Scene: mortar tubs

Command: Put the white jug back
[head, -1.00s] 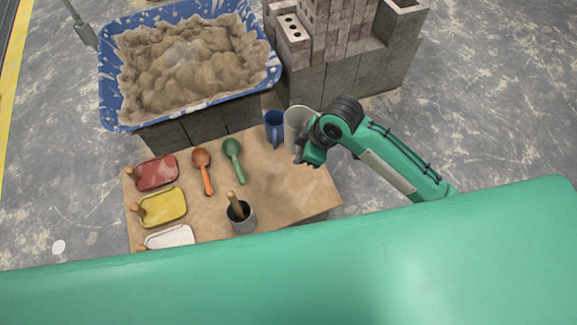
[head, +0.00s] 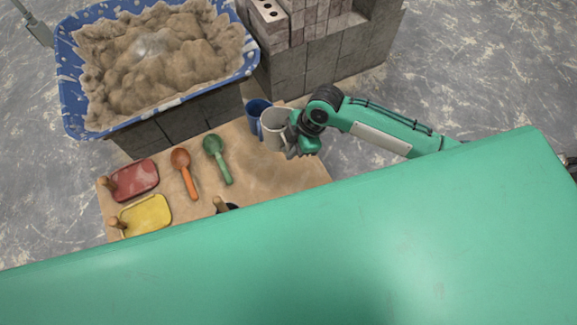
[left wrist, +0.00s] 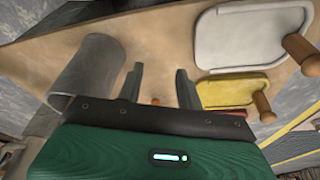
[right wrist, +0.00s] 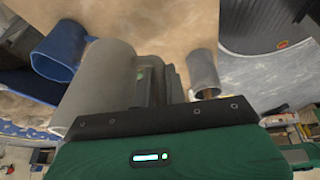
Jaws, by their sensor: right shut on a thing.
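The white jug (head: 276,128) is at the far right corner of the workbench, right beside the blue jug (head: 256,115). My right gripper (head: 297,145) is shut on the white jug from its right side. In the right wrist view the white jug (right wrist: 102,82) looks grey and fills the left side of the fingers, with the blue jug (right wrist: 60,50) beyond it. I cannot tell whether the white jug touches the bench. My left gripper (left wrist: 160,84) shows only in the left wrist view, open and empty, above the bench.
The bench (head: 270,172) holds an orange scoop (head: 184,172), a green scoop (head: 217,160), a red float (head: 136,180), a yellow float (head: 146,215) and a white float (left wrist: 250,38). A grey pot (left wrist: 88,72) stands near. A blue mortar tub (head: 70,95) and blocks (head: 330,55) stand behind.

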